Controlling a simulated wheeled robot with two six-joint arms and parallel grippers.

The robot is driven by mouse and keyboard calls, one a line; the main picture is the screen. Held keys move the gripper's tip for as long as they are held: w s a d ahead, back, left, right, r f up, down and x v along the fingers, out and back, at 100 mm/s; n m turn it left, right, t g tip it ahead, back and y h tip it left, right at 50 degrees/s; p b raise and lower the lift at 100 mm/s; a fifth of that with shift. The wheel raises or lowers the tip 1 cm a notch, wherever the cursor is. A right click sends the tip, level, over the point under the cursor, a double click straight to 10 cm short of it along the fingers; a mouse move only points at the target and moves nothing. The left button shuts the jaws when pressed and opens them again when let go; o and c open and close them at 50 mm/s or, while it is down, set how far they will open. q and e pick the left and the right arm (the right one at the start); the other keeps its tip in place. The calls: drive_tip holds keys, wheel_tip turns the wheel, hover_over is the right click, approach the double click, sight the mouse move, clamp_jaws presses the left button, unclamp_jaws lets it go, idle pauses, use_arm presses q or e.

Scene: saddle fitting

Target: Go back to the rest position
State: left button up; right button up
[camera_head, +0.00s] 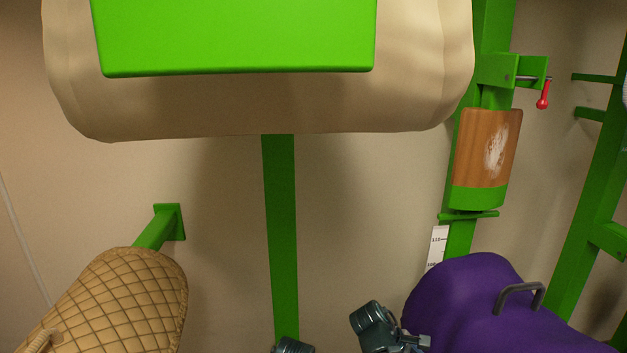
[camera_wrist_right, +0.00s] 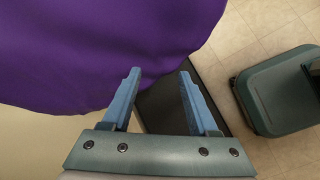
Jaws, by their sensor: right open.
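My right gripper (camera_wrist_right: 159,74) is open, with two blue fingers apart and nothing between them in the right wrist view. The large purple saddle (camera_wrist_right: 100,45) fills the upper left of that view, close to the fingertips; whether they touch cannot be told. In the head view the purple saddle (camera_head: 460,300) is at the lower right, with a dark handle (camera_head: 520,292) on it. Part of a grey arm of mine shows beside its left edge. My left gripper is not in view.
A green beam (camera_head: 235,35) with a beige padded body (camera_head: 420,70) hangs across the top. A green post (camera_head: 280,230) runs below it. A quilted tan pad (camera_head: 120,300) is at lower left. A wood-faced block (camera_head: 485,150) and red-handled crank (camera_head: 543,95) are at right.

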drive_tip(key=s+a+f+m+y, duration=0.2)
drive_tip(key=s+a, duration=0.3)
drive_tip(key=a, duration=0.4)
drive_tip(key=s+a+f+m+y, duration=0.2)
drive_tip(key=s+a+m+y, duration=0.2)
drive_tip(key=a, duration=0.6)
drive_tip(key=shift+s+f+m+g, duration=0.2)
drive_tip(key=shift+s+m+g, duration=0.1)
drive_tip(key=shift+s+m, duration=0.3)
drive_tip(key=shift+d, duration=0.1)
